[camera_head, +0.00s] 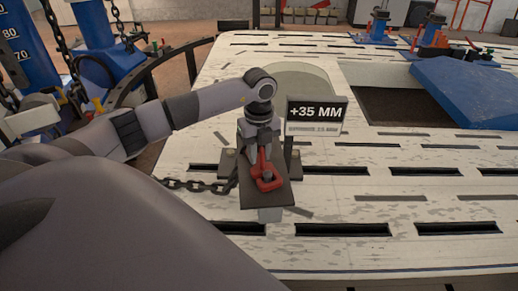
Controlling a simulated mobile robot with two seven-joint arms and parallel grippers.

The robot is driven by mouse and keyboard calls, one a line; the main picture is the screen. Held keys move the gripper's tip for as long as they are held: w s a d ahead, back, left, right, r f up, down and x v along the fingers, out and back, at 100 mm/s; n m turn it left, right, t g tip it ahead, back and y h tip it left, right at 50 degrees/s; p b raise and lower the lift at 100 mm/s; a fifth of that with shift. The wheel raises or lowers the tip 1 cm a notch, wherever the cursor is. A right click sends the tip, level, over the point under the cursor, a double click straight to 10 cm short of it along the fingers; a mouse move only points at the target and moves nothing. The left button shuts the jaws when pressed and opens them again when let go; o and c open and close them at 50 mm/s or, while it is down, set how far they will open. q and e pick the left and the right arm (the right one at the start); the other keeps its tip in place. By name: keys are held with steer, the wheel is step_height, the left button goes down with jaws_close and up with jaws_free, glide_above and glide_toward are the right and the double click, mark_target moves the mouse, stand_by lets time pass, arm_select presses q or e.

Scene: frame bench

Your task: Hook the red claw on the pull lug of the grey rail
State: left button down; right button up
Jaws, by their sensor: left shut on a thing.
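The red claw (270,184) is in the middle of the camera_head view, low over the dark grey rail (262,200). My left gripper (262,152) points down from above and is shut on the upper part of the claw, hiding some of it. The claw's lower loop appears to lie around a small grey stub (267,175), which looks like the pull lug. I cannot tell whether the claw is seated on it or only above it. My right gripper is not in view.
A dark chain (198,186) runs from the left to the rail. A "+35 MM" sign (316,112) stands right behind the rail. The pale slotted bench (400,215) is clear to the right. A blue panel (465,90) lies at the back right.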

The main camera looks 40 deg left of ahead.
arm_select(q)
steer(key=shift+r, duration=0.1)
steer(key=c, duration=0.8)
jaws_free()
steer(key=shift+r, duration=0.3)
step_height(320, 180, up, 5)
steer(key=shift+r+p, duration=0.2)
steer(key=shift+p, duration=0.5)
steer(key=shift+r, duration=0.6)
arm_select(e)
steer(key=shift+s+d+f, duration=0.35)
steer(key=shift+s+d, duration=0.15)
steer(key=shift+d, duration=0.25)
arm_select(q)
steer(key=shift+s+f, duration=0.1)
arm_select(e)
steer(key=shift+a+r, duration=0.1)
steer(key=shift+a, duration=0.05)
